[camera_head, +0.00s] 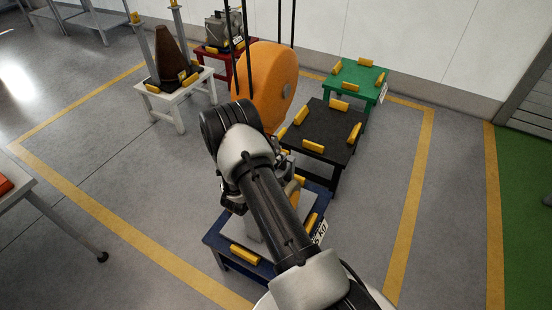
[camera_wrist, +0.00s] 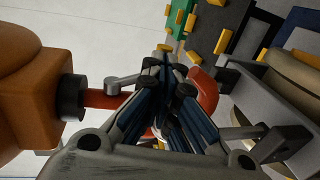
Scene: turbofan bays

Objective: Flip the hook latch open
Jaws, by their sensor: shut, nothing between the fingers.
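In the wrist view, my gripper (camera_wrist: 167,68) is shut, its dark fingers drawn together with nothing between them. To its left, a red shaft (camera_wrist: 103,99) comes out of a black collar on a large orange body (camera_wrist: 35,95). A small grey lever (camera_wrist: 125,82) lies beside this shaft, close to my fingers. A red curved part (camera_wrist: 207,88) shows just right of the fingers, partly hidden behind them. I cannot tell which of these is the hook latch, or whether my fingers touch any of them. In the head view, my arm covers the gripper and the latch area.
The orange body (camera_head: 268,85) hangs by black straps in the head view. A blue stand (camera_head: 238,262) is under my arm. A black table (camera_head: 322,128) and a green table (camera_head: 357,84) stand behind. A grey bracket (camera_wrist: 250,95) is at right in the wrist view. Floor at right is clear.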

